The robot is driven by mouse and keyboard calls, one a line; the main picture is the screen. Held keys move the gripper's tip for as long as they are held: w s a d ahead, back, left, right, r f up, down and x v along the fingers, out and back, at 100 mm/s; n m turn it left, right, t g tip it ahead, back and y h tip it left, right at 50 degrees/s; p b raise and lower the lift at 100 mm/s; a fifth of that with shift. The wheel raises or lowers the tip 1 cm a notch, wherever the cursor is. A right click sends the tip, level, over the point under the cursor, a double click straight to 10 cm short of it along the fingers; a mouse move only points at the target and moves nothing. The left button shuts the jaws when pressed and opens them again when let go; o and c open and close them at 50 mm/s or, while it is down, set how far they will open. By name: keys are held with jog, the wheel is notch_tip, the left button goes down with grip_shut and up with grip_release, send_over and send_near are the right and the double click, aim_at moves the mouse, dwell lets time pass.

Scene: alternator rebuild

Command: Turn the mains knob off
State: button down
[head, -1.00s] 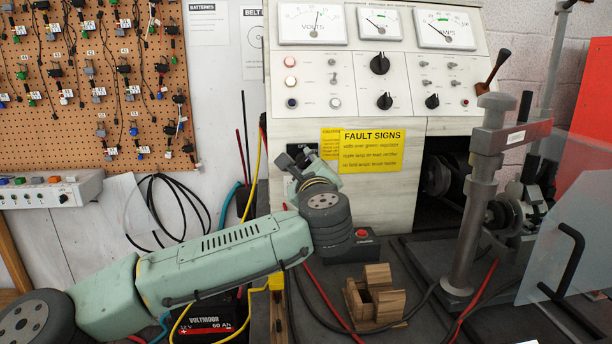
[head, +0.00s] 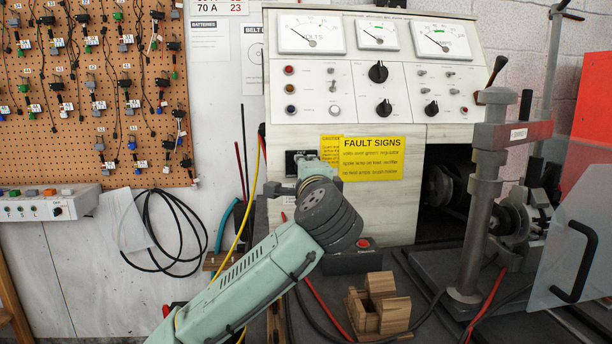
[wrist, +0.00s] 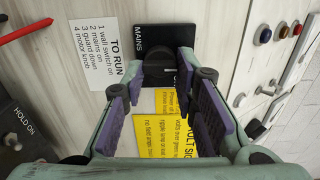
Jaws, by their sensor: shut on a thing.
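The black mains knob (wrist: 158,74) sits on a black square plate marked MAINS (wrist: 168,40) in the wrist view. My gripper (wrist: 161,80) has its two purple-padded fingers on either side of the knob and is shut on it. In the head view, the mains plate (head: 291,162) shows at the left of the cabinet front, with part of its lettering visible. The voltmeter (head: 311,33) needle lies toward the left, and the lamps (head: 290,89) below look unlit.
Yellow fault-sign cards (head: 372,158) are right beside my wrist. A red-button box (head: 360,250) and a wooden block stand (head: 378,303) are on the bench below. A grey post stand (head: 480,200) and a clear guard (head: 570,235) are at the right.

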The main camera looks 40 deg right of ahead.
dwell(0.4)
jog(key=c, duration=1.3)
grip_release()
jog(key=shift+s, duration=0.1)
jog(key=v, duration=1.2)
